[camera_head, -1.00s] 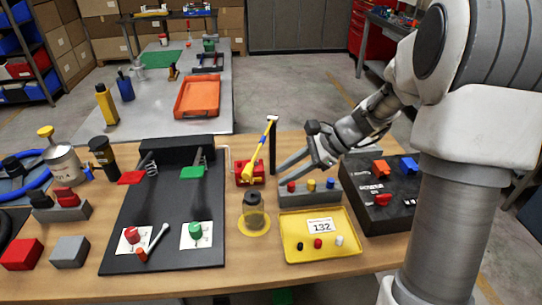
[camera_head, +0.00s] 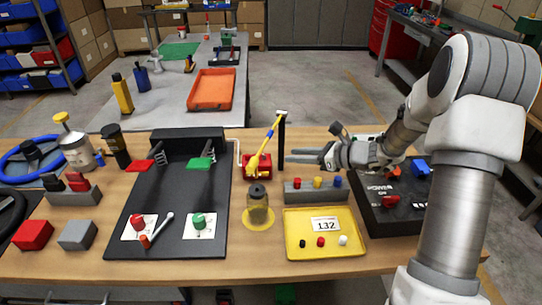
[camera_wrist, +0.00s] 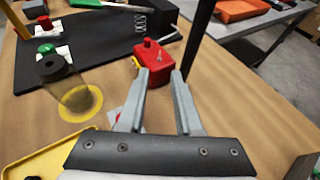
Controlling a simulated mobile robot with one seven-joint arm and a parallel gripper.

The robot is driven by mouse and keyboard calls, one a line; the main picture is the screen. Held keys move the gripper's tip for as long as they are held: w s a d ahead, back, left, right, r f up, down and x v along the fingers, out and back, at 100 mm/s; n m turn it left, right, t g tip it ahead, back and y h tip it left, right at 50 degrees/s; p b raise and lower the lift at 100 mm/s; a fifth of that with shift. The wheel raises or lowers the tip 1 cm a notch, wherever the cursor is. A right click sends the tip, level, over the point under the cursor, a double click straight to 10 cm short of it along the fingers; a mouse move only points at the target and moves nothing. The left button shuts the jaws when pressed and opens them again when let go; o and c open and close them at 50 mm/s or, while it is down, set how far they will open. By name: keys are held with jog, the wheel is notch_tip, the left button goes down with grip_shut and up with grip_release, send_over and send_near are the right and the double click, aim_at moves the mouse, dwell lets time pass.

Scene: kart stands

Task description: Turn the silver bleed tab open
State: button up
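A red block (camera_head: 262,168) stands near the back of the wooden bench, partly behind a yellow-handled tool in the head view. In the wrist view the red block (camera_wrist: 153,64) has a red knob on top, and a small silver tab (camera_wrist: 158,56) shows on its near side. My gripper (camera_head: 291,156) is to the right of the block, level and pointing left towards it. In the wrist view my gripper (camera_wrist: 160,74) has its fingers apart with nothing between them. The fingertips lie just in front of the block; I cannot tell if they touch.
A black post (camera_head: 281,142) stands right beside the block, close to my fingers. A dark-capped jar (camera_head: 257,205) stands on a yellow disc. A grey rack with coloured caps (camera_head: 315,192) and a yellow tray (camera_head: 325,247) are in front. A black board (camera_head: 175,208) lies left.

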aim_at(264, 157)
jog(key=x, duration=0.9)
jog(key=shift+w+a, duration=0.1)
jog(key=shift+a, duration=0.05)
grip_shut()
dwell(1.0)
